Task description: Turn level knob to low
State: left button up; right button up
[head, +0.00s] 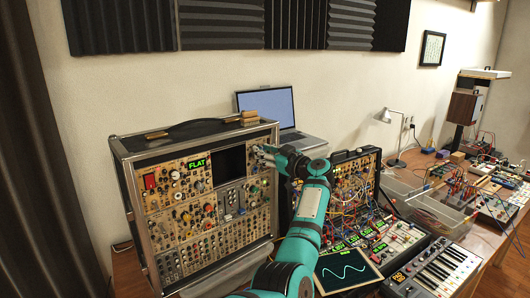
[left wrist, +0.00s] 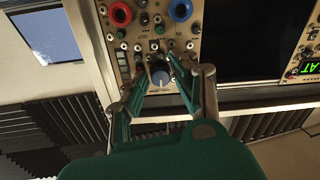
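The tall synth case (head: 205,195) stands at the left of the table with a panel full of knobs. My left gripper (head: 266,156) is at the panel's upper right, beside the dark screen. In the left wrist view, a grey-blue knob (left wrist: 160,79) lies between the spread fingers of my left gripper (left wrist: 150,68), with gaps visible around it. The knob's label and pointer are too small to read, so I cannot tell its setting. The head view hides this knob behind the gripper. My right gripper is not in view.
A red knob (left wrist: 120,14) and a blue knob (left wrist: 181,10) sit near the gripper. A laptop (head: 268,108) is behind the case. A second case with cables (head: 355,185), a small keyboard (head: 440,265) and a tablet with a wave (head: 345,269) stand to the right.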

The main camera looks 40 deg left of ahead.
pick_arm(q)
grip_shut()
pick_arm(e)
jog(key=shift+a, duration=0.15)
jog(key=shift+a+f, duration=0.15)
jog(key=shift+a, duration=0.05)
pick_arm(q)
jog(key=shift+n, duration=0.4)
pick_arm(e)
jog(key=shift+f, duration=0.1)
pick_arm(q)
jog(key=shift+f+n+t+h+b, duration=0.15)
jog(key=shift+n+t+b, duration=0.1)
jog(key=shift+n+b, duration=4.9)
jog(key=shift+n+t+h+b, duration=0.2)
jog(key=shift+n+b, duration=2.45)
jog(key=shift+n, duration=4.9)
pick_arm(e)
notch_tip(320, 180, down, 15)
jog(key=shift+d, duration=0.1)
